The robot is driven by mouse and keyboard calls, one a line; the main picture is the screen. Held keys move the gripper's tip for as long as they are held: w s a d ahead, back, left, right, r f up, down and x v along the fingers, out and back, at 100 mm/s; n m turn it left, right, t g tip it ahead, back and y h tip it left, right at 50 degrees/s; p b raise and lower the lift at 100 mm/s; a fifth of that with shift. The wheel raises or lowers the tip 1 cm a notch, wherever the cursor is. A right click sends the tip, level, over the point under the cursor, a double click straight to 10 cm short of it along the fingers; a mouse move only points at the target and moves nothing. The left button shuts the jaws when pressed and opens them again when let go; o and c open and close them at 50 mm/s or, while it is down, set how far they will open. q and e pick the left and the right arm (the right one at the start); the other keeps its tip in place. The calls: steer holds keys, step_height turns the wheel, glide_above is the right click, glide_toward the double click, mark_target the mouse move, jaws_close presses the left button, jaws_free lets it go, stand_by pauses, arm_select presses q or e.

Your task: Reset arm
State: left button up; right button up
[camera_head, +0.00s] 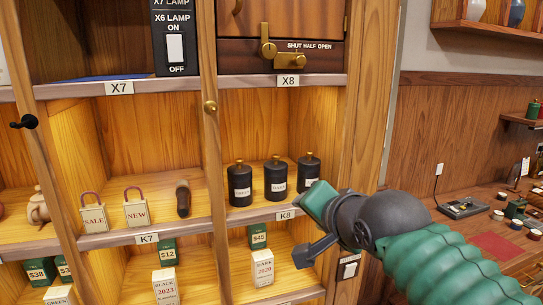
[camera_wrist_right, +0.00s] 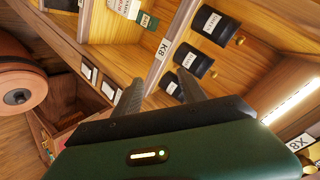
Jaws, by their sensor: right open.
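My right gripper (camera_wrist_right: 160,95) is open and empty in the right wrist view, its two dark fingers apart in front of the shelf edge. In the head view the green and grey right arm comes in from the lower right, and its hand is in front of the right post of the shelf unit, near the K8 label (camera_head: 287,215). Three black canisters (camera_head: 276,180) stand upright in the compartment above K8, left of the hand and apart from it; they also show in the right wrist view (camera_wrist_right: 214,27). My left gripper is not in view.
SALE and NEW tags (camera_head: 136,211) and a dark brown object (camera_head: 183,198) occupy the K7 compartment. Boxes (camera_head: 263,267) stand on the shelf below. A lamp switch (camera_head: 175,47) and a brass latch (camera_head: 268,48) are above. A wooden counter (camera_head: 450,232) lies at the right.

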steer(key=s+d+f+n+g+h, duration=0.1)
steer(key=d+f+n+g, duration=0.2)
steer(key=f, duration=1.3)
steer(key=s+d+f+n+g, duration=0.2)
steer(key=s+d+f+g, duration=0.1)
steer(key=s+f, duration=0.6)
steer(key=s+d+f+n+g+h, duration=0.1)
steer(key=s+d+f, duration=0.5)
steer(key=f, duration=1.1)
steer(key=s+n+g, duration=0.1)
steer(key=s+g, duration=0.1)
steer(key=s, duration=0.2)
steer(key=shift+s+f+g, duration=0.15)
steer(key=shift+f+g, duration=0.15)
steer(key=shift+f, duration=0.05)
